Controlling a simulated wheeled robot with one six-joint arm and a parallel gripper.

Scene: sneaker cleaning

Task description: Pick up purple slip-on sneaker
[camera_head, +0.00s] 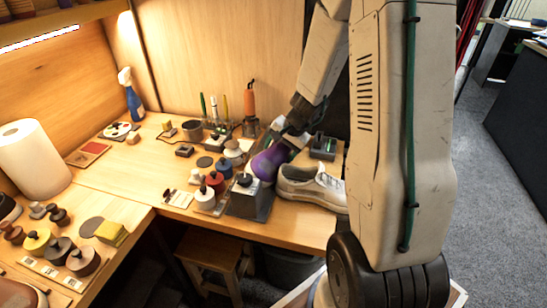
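The purple slip-on sneaker (267,163) is on the right part of the workbench, behind a grey metal block and to the left of a white sneaker (312,184). It looks tilted, with its toe end low and toward the left. My gripper (281,134) comes down from above right and is at the upper end of the purple sneaker. The fingers are small and partly hidden against the shoe. I cannot tell whether they are closed on it or only beside it.
The grey metal block (250,200) stands close in front of the purple sneaker. Several jars and brushes crowd its left side. An orange-handled tool (249,100) stands behind. A paper towel roll (33,158) and a blue spray bottle (133,101) are farther left. The bench (110,205) has some clear wood at left.

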